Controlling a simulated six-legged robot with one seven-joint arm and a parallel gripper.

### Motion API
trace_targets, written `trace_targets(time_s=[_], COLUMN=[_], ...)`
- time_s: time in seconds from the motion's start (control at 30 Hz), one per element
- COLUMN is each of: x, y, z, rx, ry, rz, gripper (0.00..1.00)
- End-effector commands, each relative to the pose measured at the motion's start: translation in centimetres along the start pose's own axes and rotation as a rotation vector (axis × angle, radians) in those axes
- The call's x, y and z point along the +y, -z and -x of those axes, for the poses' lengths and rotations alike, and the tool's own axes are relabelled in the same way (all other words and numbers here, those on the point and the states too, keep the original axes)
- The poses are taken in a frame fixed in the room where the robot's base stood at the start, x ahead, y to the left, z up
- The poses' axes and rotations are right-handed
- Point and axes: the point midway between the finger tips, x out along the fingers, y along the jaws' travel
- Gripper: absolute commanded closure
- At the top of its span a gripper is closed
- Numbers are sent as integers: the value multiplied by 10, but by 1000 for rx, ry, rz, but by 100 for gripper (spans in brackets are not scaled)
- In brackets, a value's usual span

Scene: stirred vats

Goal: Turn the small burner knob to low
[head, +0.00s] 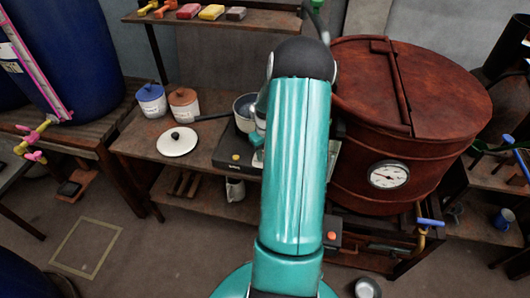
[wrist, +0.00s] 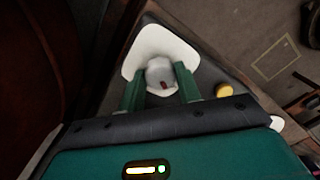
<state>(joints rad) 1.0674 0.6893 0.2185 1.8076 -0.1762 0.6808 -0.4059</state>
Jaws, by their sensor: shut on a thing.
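The small burner knob (wrist: 160,74) is a round grey-white knob with a dark red mark on its near side. It sits on a white rounded plate (wrist: 158,40) on the dark burner body. My gripper (wrist: 159,80) is shut on the knob, with one green finger on each side of it. In the head view my teal arm hides the knob and most of the gripper. The black burner (head: 228,150) shows to the left of the arm, on the wooden bench. A small pan (head: 243,106) stands on it, partly hidden by the arm.
A yellow button (wrist: 224,90) is close right of my gripper; it also shows in the head view (head: 236,157). A big red-brown vat (head: 420,100) with a dial (head: 388,175) stands right of my arm. A white lid (head: 178,142) and two jars lie left.

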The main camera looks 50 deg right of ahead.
Motion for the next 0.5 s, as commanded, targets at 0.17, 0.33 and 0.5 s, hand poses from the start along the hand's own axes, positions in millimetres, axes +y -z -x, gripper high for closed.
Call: trace_targets(time_s=[0.17,0.33,0.5], x=[0,0,0], y=[0,0,0], z=[1,1,1], rx=[-1,-1,-1], ry=[0,0,0], rz=[34,42,41], gripper=[89,89,89])
